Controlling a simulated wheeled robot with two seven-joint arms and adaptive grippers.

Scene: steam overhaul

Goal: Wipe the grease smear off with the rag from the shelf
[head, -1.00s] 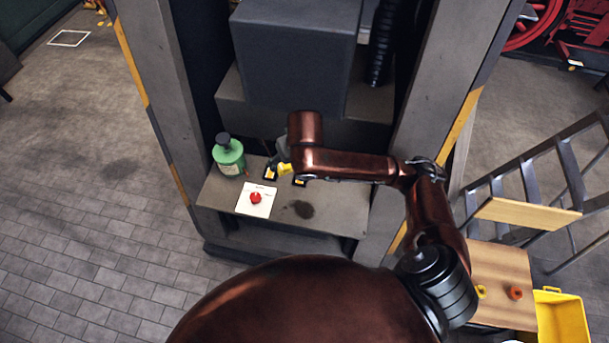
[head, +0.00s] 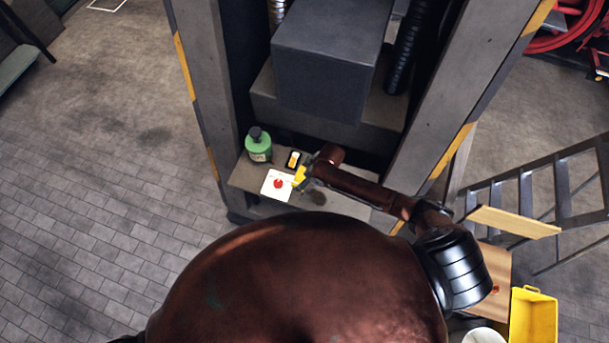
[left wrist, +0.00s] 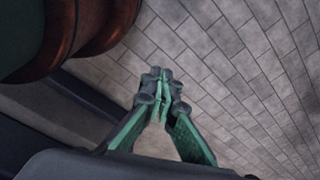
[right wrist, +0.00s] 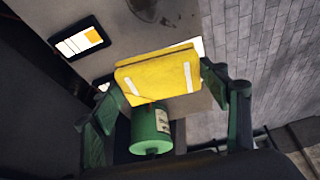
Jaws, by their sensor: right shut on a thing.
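The grease smear (head: 318,198) is a dark round stain on the shelf (head: 345,205); its edge also shows at the top of the right wrist view (right wrist: 150,8). My right gripper (head: 306,174) is over the shelf, between the smear and a white card. It is shut on the rag (right wrist: 158,75), a folded yellow cloth with white stripes, which also shows in the head view (head: 300,178). I cannot tell whether the rag touches the shelf. My left gripper (left wrist: 161,75) shows only in the left wrist view, empty, its fingertips together above the paved floor.
A green bottle (head: 258,148) stands at the shelf's left end, beside a small device (head: 293,159) with an orange screen. The white card (head: 268,184) bears a red knob. Grey pillars flank the shelf. A yellow bin (head: 533,318) and steps (head: 540,195) are at right.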

